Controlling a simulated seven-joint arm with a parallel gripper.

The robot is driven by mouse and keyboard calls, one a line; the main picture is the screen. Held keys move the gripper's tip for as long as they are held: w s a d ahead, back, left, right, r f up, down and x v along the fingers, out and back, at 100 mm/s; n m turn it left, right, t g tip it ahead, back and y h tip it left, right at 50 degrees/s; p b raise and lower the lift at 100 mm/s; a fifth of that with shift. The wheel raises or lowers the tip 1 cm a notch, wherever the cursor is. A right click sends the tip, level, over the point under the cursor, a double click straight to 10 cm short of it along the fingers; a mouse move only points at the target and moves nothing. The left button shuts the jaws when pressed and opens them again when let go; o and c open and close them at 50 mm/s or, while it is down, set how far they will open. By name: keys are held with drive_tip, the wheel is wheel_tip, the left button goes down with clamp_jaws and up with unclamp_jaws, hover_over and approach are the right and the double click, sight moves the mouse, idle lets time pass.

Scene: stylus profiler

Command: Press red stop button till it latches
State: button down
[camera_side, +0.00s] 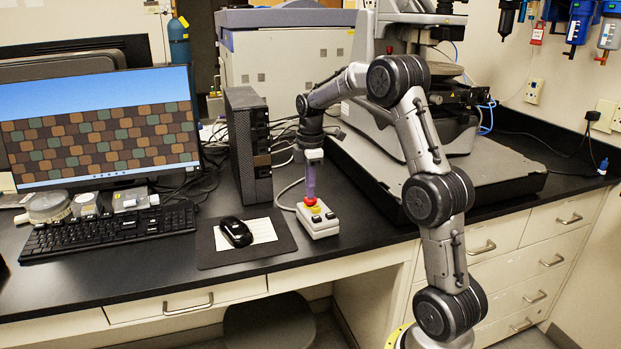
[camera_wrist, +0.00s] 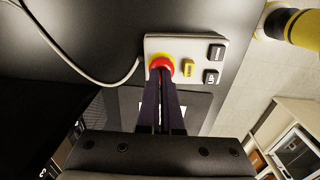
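The red stop button (camera_side: 310,201) sits on a yellow ring at the back end of a small light grey control box on the black bench. In the wrist view the red button (camera_wrist: 161,64) shows just beyond my fingertips, partly covered by them. My gripper (camera_side: 310,196) points straight down over the button, its fingers side by side with no real gap and nothing between them. The fingertips in the wrist view (camera_wrist: 161,80) overlap the button's edge. They look to be at or touching its top; I cannot tell whether it is pressed in.
A mouse (camera_side: 236,232) on a mat lies to the left, a black computer tower (camera_side: 249,150) behind left, and the profiler's grey base (camera_side: 440,175) to the right.

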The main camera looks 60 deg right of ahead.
wheel_tip(320, 180, up, 14)
idle(0.6)
idle(0.5)
drive_tip(key=s+a+r+n+t, duration=0.1)
drive_tip(key=a+r+n, duration=0.1)
drive_tip(key=a+r, duration=0.5)
drive_tip(key=s+a+t, duration=0.2)
drive_tip(key=s+a, duration=0.7)
drive_tip(key=a, duration=0.4)
drive_tip(key=s+a+f+m+t, duration=0.1)
drive_tip(key=s+a+f+m, duration=0.2)
drive_tip(key=s+f+m, duration=0.2)
drive_tip(key=s+a+f+m+t, duration=0.1)
drive_tip(key=s+a+f+m, duration=0.1)
drive_tip(key=s+f+m, duration=0.4)
drive_tip(key=shift+s+a+f, duration=0.25)
drive_tip(key=shift+a+f, duration=0.15)
drive_tip(key=shift+f, duration=1.05)
